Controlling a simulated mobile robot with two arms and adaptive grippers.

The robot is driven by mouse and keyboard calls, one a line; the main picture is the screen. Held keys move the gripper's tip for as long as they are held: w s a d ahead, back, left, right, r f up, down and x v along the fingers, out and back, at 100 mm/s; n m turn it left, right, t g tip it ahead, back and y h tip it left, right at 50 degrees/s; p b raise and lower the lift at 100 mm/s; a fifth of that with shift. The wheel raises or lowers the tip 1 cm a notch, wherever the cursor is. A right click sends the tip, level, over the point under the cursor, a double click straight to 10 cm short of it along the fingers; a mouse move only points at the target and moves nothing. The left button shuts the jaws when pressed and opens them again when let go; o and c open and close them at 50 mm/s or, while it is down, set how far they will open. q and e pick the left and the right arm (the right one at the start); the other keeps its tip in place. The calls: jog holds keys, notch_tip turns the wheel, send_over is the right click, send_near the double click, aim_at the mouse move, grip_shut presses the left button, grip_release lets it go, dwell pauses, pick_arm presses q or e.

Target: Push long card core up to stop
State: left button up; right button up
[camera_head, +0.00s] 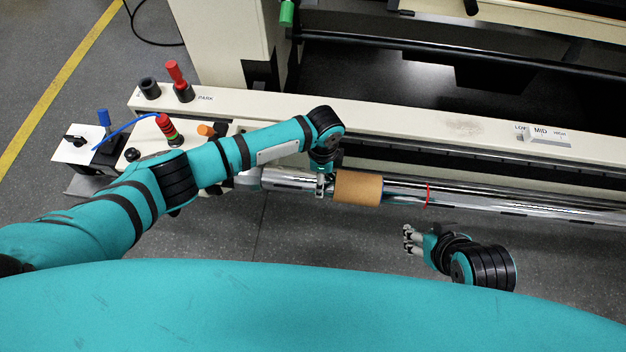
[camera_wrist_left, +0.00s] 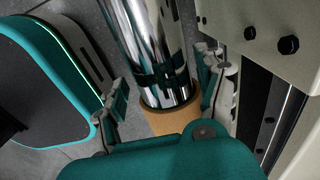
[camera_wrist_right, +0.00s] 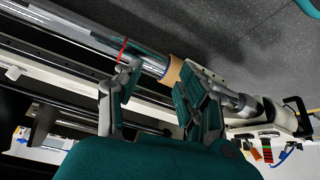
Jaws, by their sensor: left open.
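A tan card core (camera_head: 358,188) sits around the chrome shaft (camera_head: 480,198), a little left of a thin red ring (camera_head: 427,194). There is bare shaft between core and ring. My left gripper (camera_head: 322,185) is at the core's left end. In the left wrist view its open fingers (camera_wrist_left: 168,75) stand on either side of the shaft, with the core (camera_wrist_left: 160,122) close by; contact is unclear. My right gripper (camera_head: 408,239) is open and empty, apart from the shaft on its near side. The right wrist view shows the core (camera_wrist_right: 173,72) and red ring (camera_wrist_right: 123,48) beyond its spread fingers (camera_wrist_right: 158,80).
A cream machine beam (camera_head: 440,122) runs behind the shaft, with a LOW, MID, HIGH label (camera_head: 541,134). At left are a red-topped knob (camera_head: 178,80), a red and green stack (camera_head: 168,128) and a switch box (camera_head: 82,142). The floor before the shaft is free.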

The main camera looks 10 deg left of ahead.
pick_arm(q)
jog(key=shift+r+p, duration=2.15)
jog(key=shift+p, duration=0.05)
jog(key=shift+r+p, duration=1)
pick_arm(e)
jog(key=s+f+g, duration=0.3)
jog(key=f, duration=0.9)
jog(key=shift+d+h, duration=0.3)
jog(key=shift+d, duration=0.15)
